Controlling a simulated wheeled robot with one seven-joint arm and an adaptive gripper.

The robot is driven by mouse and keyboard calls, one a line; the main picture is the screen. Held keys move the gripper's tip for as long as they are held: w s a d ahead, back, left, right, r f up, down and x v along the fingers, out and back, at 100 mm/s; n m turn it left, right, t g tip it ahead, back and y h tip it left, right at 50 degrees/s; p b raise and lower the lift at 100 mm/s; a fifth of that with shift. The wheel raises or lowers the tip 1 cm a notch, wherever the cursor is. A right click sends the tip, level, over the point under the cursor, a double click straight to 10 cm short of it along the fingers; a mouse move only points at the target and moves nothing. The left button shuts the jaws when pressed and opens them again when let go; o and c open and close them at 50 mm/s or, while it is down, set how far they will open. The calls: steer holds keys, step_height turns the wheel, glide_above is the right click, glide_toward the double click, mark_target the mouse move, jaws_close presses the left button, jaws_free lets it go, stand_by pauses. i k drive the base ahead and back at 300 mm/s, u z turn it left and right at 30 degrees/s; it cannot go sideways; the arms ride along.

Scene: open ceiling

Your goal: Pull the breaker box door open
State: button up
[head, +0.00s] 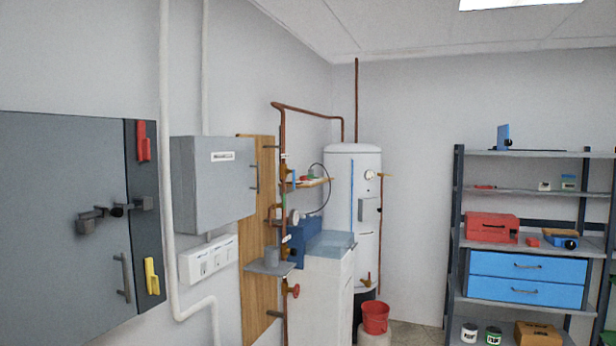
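A light grey wall box (210,185) with a white label, too small to read, hangs left of centre and looks like the breaker box. Its front appears shut, and a small dark handle (254,178) shows by its right edge. A larger dark grey cabinet (55,250) fills the left side. It has a bar handle (125,278) low on its door and a dark latch-like fitting (110,212) across the door's right part. Its door also looks shut. I cannot tell for certain which of the two is the breaker box. My gripper is not in view.
A white pipe (166,150) runs down between the cabinet and the box. A white outlet unit (208,260) sits below the box. A wooden board (256,220) with copper pipes stands to its right. A water heater (345,180) and shelving (455,230) are farther back.

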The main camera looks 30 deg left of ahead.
mark_target(225, 167)
steer(key=u, duration=0.15)
steer(key=i, duration=0.8)
steer(key=u, duration=1.1)
steer(key=i, duration=0.55)
steer(key=u, duration=0.6)
